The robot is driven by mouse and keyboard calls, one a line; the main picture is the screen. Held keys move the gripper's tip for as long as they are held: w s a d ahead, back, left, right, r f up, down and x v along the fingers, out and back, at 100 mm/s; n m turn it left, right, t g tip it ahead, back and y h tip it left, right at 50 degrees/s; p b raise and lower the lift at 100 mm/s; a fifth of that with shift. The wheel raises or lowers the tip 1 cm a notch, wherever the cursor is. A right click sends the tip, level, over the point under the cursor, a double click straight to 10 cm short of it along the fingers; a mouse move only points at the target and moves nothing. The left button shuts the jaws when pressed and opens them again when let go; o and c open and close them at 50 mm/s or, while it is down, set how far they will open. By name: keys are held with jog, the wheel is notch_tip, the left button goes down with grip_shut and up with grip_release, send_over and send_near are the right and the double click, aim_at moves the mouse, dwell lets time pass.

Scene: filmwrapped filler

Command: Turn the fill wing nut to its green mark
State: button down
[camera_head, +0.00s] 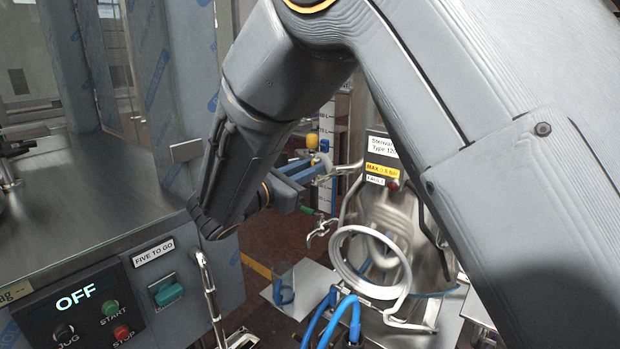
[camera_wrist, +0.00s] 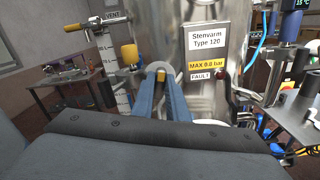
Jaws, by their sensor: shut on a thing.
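My gripper (camera_wrist: 160,82) is shut on a small grey rounded part with a yellow patch, seemingly the fill wing nut (camera_wrist: 158,67), in front of the steel tank (camera_wrist: 180,30). In the head view my gripper's blue fingers (camera_head: 318,168) point right at metal fittings left of the tank's label. The fingers hide most of the held part. I cannot make out a green mark on it. A small green piece (camera_head: 307,210) shows below the fingers, near a metal tap (camera_head: 321,231).
A label plate (camera_wrist: 207,48) reads "Stenvarm Type 120", with "MAX 0.8 bar" and "FAULT" below. A yellow-orange knob (camera_wrist: 130,54) is close left of my fingers. A control panel (camera_head: 85,310) reading "OFF" is at lower left.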

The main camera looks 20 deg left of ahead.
jog(key=m+b, duration=0.9)
jog(key=b, duration=0.4)
jog(key=m+b, duration=0.8)
jog(key=b, duration=0.5)
jog(key=f+m+b, duration=0.1)
jog(key=m+b, duration=0.8)
jog(key=b, duration=0.4)
jog(key=shift+f+m, duration=0.1)
jog(key=shift+m, duration=0.2)
jog(key=c, duration=1.7)
grip_release()
jog(key=shift+c, duration=0.2)
